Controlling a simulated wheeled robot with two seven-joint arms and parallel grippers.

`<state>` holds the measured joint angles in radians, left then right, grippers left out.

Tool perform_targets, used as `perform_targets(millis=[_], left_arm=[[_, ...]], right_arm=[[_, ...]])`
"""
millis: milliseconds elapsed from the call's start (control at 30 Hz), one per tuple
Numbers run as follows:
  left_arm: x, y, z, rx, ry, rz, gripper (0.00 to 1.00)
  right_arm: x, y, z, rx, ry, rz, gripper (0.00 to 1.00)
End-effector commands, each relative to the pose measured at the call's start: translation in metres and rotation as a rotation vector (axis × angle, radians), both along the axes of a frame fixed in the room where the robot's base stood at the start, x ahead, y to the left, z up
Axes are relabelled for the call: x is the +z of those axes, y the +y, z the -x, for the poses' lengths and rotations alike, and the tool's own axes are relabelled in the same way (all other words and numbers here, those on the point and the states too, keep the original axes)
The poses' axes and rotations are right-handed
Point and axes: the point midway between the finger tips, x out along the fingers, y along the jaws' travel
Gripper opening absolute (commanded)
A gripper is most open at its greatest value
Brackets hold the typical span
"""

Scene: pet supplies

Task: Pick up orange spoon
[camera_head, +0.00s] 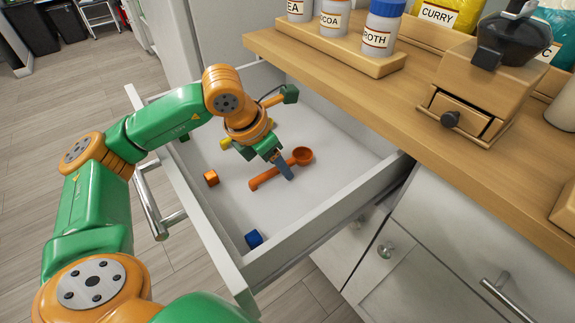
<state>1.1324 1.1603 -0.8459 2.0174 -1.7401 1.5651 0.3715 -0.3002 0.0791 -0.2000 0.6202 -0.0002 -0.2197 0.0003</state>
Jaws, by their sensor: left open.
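An orange spoon (265,178) lies on the white floor of an open drawer (222,195), with its round bowl to the right and its handle pointing lower left. My left gripper (284,171) reaches into the drawer from the left, jaws open, with a fingertip over or beside the spoon's handle near the bowl. I cannot tell whether it touches the spoon. The gripper hides part of the handle. My right gripper is not in view.
The drawer's walls surround the gripper. A wooden counter (400,97) overhangs at right, holding labelled jars (381,27) and a grinder (482,90).

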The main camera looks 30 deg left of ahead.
Motion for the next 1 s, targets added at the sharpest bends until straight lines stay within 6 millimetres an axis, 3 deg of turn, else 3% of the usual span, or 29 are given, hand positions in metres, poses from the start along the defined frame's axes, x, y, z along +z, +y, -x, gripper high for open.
perform_targets(millis=[867,1000], left_arm=[[-0.0046,0.0001,0.0003,0.000,0.001,0.000,0.55],[-0.0045,0.0001,0.0003,0.000,0.001,0.000,0.20]], right_arm=[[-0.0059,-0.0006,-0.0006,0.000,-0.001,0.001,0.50],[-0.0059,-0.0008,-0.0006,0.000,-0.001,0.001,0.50]])
